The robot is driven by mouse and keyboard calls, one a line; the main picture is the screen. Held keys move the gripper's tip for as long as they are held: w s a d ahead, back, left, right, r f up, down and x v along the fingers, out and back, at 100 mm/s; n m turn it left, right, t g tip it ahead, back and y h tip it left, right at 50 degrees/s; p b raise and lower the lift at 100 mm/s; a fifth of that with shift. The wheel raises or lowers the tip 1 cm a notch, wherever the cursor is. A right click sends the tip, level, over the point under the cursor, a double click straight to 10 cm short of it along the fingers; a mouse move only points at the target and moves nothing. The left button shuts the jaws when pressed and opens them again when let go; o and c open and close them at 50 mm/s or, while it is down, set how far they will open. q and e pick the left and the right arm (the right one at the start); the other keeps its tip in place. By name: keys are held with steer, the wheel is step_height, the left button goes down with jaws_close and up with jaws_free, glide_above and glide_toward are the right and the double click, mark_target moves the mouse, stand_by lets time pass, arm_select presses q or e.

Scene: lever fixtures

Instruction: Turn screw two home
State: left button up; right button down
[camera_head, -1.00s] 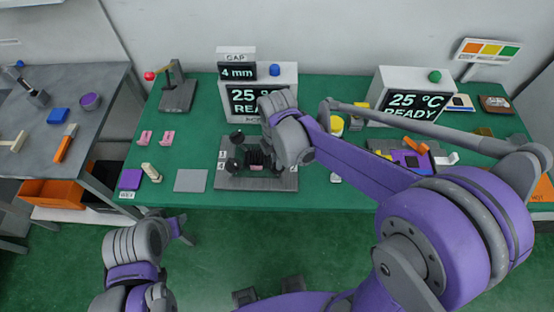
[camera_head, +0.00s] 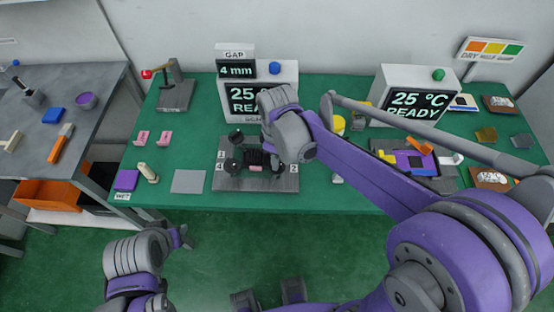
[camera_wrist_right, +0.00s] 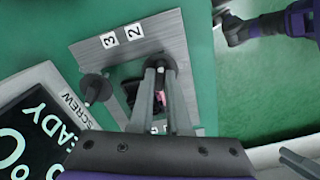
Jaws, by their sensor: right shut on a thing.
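The screw fixture (camera_head: 205,182) is a grey plate on the green table, with numbered labels and black round screw knobs around a dark centre. Two knobs stand on its left, by labels 1 and 4. My right gripper (camera_head: 277,158) is over its right side and hides part of it. In the right wrist view, the fingers of this gripper (camera_wrist_right: 160,82) point down at the black knob of screw two (camera_wrist_right: 158,61), beside label 2, and are shut on it. Another knob (camera_wrist_right: 96,87) stands nearer label 3. My left gripper (camera_head: 183,238) hangs in front of the table, its fingers unclear.
The gap display (camera_head: 237,71) reads 4 mm. A screen box (camera_head: 285,85) stands behind the fixture, partly covered by my arm, and another screen (camera_head: 412,100) reads 25 °C READY. A grey pad (camera_head: 188,181) lies left of the fixture. A tray (camera_head: 445,183) with coloured pieces lies right.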

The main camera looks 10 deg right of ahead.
steer(key=m, duration=0.5)
steer(key=shift+m+b, duration=0.3)
steer(key=shift+b, duration=0.05)
steer(key=m, duration=0.5)
steer(key=shift+m, duration=0.3)
steer(key=m+b, duration=0.1)
steer(key=m, duration=1)
steer(key=shift+m, duration=0.3)
steer(key=c, duration=0.9)
jaws_free()
step_height(320, 180, up, 11)
steer(key=shift+f+p, duration=0.1)
steer(key=shift+p, duration=0.3)
